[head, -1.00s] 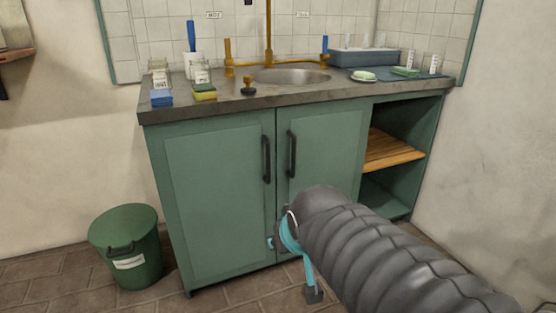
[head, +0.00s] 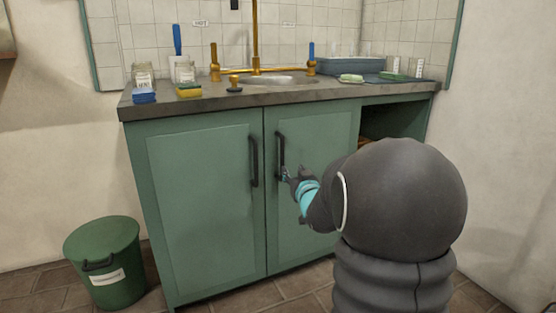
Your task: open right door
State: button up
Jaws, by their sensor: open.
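The green right door (head: 313,145) of the sink cabinet is closed, flush with the left door (head: 203,200). Its black vertical handle (head: 280,155) is near its left edge, beside the left door's handle (head: 254,160). My gripper (head: 286,174) is open at the lower part of the right door's handle. Whether the fingers touch the handle or are around it I cannot tell. My arm hides the lower right part of the right door and most of the open shelf beside it.
A green bucket (head: 103,265) stands on the floor left of the cabinet. The grey countertop (head: 290,97) holds sponges, jars, a blue basin (head: 352,66) and a sink with brass taps. A wall closes off the right side. The floor before the left door is clear.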

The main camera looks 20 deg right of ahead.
aim_at(283, 156)
jog(key=w, duration=0.4)
jog(key=w+d, duration=0.1)
jog(key=w, duration=0.3)
jog(key=w+d, duration=0.1)
jog(key=w, duration=0.4)
grip_shut()
